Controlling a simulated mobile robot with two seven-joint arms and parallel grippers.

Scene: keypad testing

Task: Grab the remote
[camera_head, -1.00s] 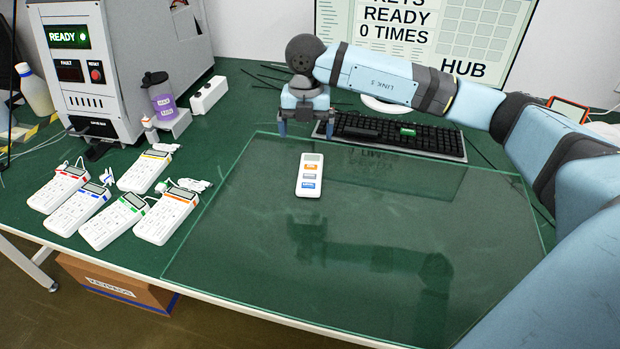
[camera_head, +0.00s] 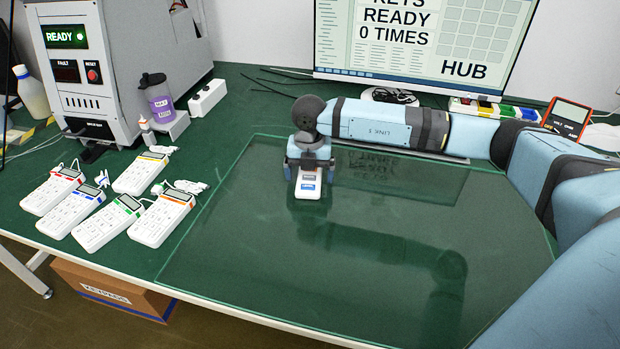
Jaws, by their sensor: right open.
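The remote (camera_head: 308,187) is a small white handset with coloured buttons, lying on the glass mat (camera_head: 250,260). Its far half is hidden under my right gripper (camera_head: 308,172). The right gripper points down with its two fingers spread, one on each side of the remote. I cannot tell whether the fingers touch its sides. My left gripper is out of view.
Several white keypads with coloured bands (camera_head: 100,220) lie at the left of the green table. A grey machine (camera_head: 115,70), a purple-labelled bottle (camera_head: 158,100) and a white block (camera_head: 207,97) stand behind them. A monitor (camera_head: 420,50) stands at the back. The front of the mat is clear.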

